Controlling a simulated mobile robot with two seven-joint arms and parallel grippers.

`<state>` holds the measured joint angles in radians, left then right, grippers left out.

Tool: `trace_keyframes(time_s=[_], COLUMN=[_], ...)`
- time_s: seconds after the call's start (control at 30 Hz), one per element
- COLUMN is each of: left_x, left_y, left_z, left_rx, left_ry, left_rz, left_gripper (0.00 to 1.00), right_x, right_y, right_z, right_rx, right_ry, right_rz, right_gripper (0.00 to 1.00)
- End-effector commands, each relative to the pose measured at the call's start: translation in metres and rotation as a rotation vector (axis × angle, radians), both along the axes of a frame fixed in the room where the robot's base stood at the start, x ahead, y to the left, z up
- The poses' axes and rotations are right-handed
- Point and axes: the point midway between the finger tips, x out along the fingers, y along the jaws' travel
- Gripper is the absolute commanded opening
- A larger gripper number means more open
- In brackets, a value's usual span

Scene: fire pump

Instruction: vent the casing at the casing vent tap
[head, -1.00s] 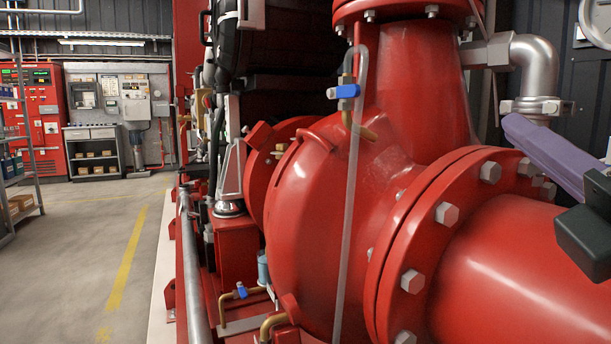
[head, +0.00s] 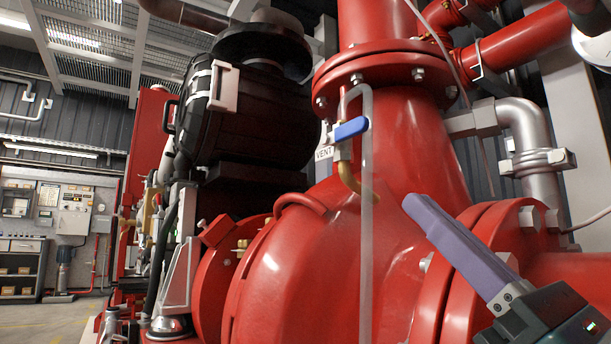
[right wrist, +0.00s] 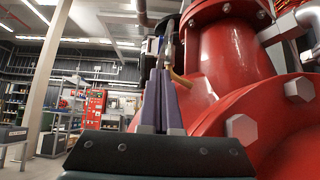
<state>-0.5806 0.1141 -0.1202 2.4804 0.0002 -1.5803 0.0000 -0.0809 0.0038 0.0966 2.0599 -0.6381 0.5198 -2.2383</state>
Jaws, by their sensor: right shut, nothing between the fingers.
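The casing vent tap has a blue lever (head: 351,129) and a brass elbow (head: 352,184) running into the red pump casing (head: 310,265). A white VENT tag (head: 324,154) hangs beside it. A clear tube (head: 366,230) loops over its top and hangs down in front of the casing. My right gripper (head: 417,206), with purple fingers, is shut and empty, to the right of and below the lever, apart from it in the picture. In the right wrist view the fingers (right wrist: 159,76) point toward the elbow (right wrist: 180,78) and partly hide the tap. My left gripper is out of view.
A large bolted flange (head: 480,250) stands behind my right gripper. The upper flange (head: 385,65) overhangs the tap. A silver pipe (head: 530,140) rises at the right. The black engine part (head: 255,110) fills the left behind. Open floor (head: 45,320) lies far left.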

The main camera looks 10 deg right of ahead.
Motion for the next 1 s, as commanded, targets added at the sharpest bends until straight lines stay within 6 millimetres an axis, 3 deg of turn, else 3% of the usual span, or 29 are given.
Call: trace_keyframes(time_s=[0.6, 1.0], left_x=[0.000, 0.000], left_y=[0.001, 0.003], left_z=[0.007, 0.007], left_rx=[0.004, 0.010], left_ry=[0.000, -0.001], left_rz=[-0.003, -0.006], left_gripper=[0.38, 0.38], right_x=[0.059, 0.066], right_y=[0.022, 0.024], right_z=[0.064, 0.070], right_rx=[0.001, 0.000], right_ry=[-0.002, 0.001], right_rz=[0.002, 0.001], right_gripper=[0.00, 0.00])
